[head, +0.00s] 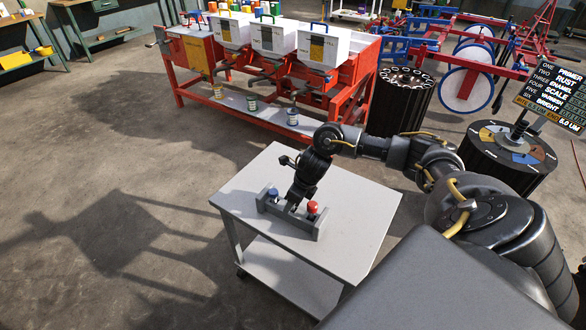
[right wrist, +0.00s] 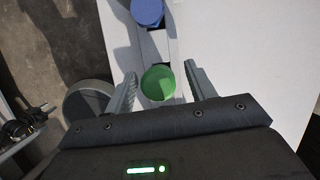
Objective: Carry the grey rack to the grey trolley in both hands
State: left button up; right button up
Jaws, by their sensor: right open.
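The grey rack (head: 319,226) stands on the white-grey top of the trolley (head: 352,245). It holds a blue-topped piece (head: 272,193) at its left end and a red-topped piece (head: 312,207) at its right end. My right gripper (head: 294,206) points down over the middle of the rack. In the right wrist view its two fingers (right wrist: 160,76) are apart, on either side of a green-topped piece (right wrist: 158,84); I cannot tell whether they touch it. The blue-topped piece (right wrist: 147,12) lies beyond. My left gripper is not in view.
A red bench (head: 200,85) with white tanks stands behind the trolley. Two dark round drums (head: 402,105) and a red and blue wheeled frame (head: 468,85) are at the back right. A lettered board (head: 555,92) is at far right. Floor left of the trolley is clear.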

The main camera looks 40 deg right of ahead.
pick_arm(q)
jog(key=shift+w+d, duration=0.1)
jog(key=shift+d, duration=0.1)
pick_arm(e)
jog(key=v, duration=1)
jog(key=shift+r, duration=0.35)
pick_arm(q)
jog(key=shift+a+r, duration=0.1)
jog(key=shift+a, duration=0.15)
pick_arm(e)
jog(key=shift+s+d, duration=0.1)
jog(key=shift+s, duration=0.05)
